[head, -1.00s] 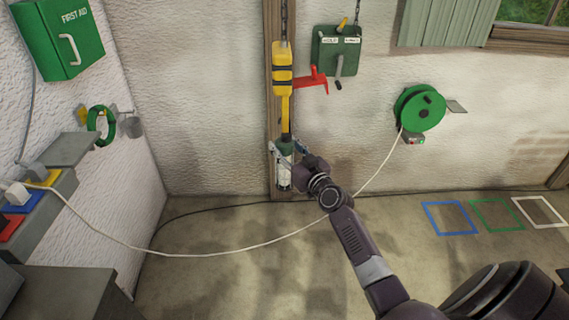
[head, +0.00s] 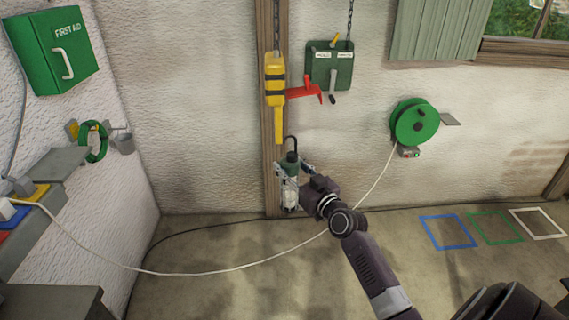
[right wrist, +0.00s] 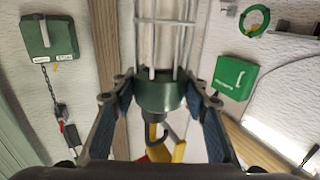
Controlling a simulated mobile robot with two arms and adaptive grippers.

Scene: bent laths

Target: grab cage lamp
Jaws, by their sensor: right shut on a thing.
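The cage lamp (head: 290,190) has a green collar, a wire cage below it and a dark hook on top. My right gripper (head: 291,170) is shut on it around the collar and holds it upright, in front of the wooden post. The lamp's hook (head: 291,143) shows just right of the yellow holder (head: 275,85) and looks apart from it. In the right wrist view the green collar (right wrist: 158,93) sits between the two fingers, with the cage bars above it. My left gripper is not in view.
A red lever (head: 304,93) juts right from the yellow holder. A green box with a crank (head: 328,65) and a green cable reel (head: 414,122) are on the wall. A white cable droops across the front. Coloured floor frames (head: 447,232) lie right.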

